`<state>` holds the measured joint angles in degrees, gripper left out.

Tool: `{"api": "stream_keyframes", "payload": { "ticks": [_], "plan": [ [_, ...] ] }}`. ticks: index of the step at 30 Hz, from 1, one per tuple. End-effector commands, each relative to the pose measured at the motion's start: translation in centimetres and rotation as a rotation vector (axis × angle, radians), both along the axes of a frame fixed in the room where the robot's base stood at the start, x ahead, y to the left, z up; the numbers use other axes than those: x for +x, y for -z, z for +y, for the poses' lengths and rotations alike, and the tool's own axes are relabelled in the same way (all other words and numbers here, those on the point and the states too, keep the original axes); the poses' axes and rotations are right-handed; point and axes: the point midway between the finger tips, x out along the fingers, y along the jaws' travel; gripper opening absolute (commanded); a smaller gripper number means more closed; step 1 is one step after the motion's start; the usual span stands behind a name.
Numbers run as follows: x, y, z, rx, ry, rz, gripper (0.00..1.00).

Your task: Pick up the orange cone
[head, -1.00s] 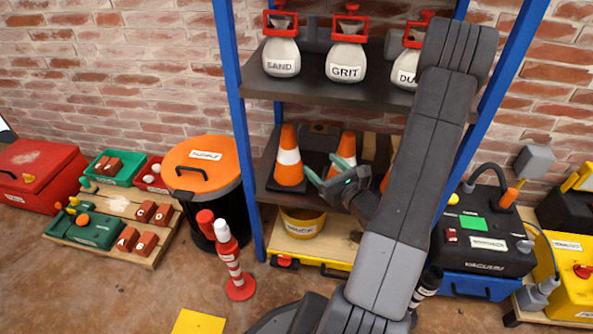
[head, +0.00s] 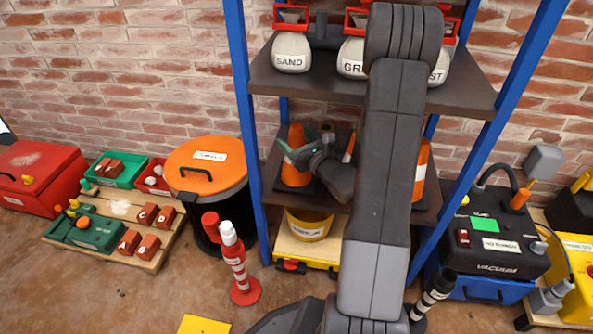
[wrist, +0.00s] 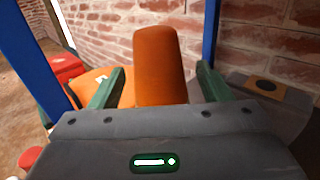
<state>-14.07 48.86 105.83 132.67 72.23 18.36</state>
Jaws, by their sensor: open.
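An orange cone (head: 293,176) stands on the middle shelf at its left side, partly hidden behind my gripper (head: 306,142). In the wrist view the orange cone (wrist: 160,62) rises between the two green fingers of my gripper (wrist: 160,92), with a gap showing at each side. The fingers are open. The cone's base is hidden there by the gripper body. A second orange cone (head: 349,147) shows only as a sliver beside my arm. A third orange cone (head: 421,165) stands at the right of the same shelf, partly covered by my arm.
The blue shelf posts (head: 246,120) flank the cones. The upper shelf (head: 300,82) with labelled weights (head: 291,52) is above my gripper. A yellow bucket (head: 309,224) is below. A black bin with an orange lid (head: 206,168) and a red-and-white post (head: 235,262) stand left.

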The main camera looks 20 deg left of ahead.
Motion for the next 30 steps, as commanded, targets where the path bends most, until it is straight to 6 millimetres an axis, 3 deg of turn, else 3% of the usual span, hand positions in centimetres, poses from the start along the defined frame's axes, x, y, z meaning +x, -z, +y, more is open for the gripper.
{"api": "stream_keyframes", "payload": {
  "ticks": [6, 17, 30],
  "plan": [
    [0.03, -0.04, 0.04, 0.000, 0.000, 0.000, 0.69],
    [0.02, -0.02, 0.02, 0.000, 0.000, 0.000, 0.00],
    [0.04, -0.73, 0.02, 0.001, 0.000, -0.003, 0.00]
  ]
}}
